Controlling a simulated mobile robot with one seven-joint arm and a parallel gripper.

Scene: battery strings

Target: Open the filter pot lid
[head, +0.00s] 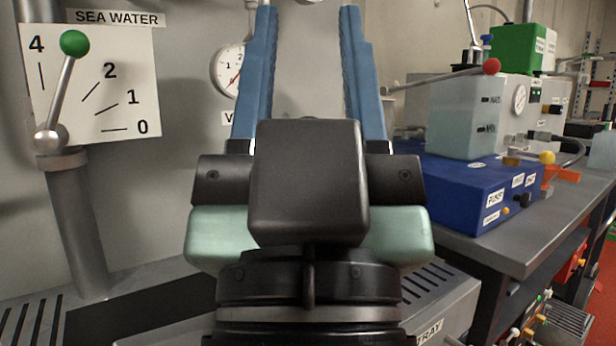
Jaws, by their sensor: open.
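My gripper (308,12) fills the middle of the head view, with its two blue fingers wide apart and pointing away from me. Nothing is visibly held between them; a plain light grey surface shows in the gap. I cannot make out a filter pot lid for certain. Much of the area behind my gripper is hidden by its dark body. A metal rod with a red ball (490,66) sticks out to the right of the fingers; its left end is near the right finger, and what it belongs to is unclear.
At left, a lever with a green ball (74,43) stands before a numbered SEA WATER plate (125,85). A gauge (229,70) is behind the left finger. At right, a bench (530,225) carries a blue box (465,190) and a pale tank (462,125). A labelled tray (455,310) lies below.

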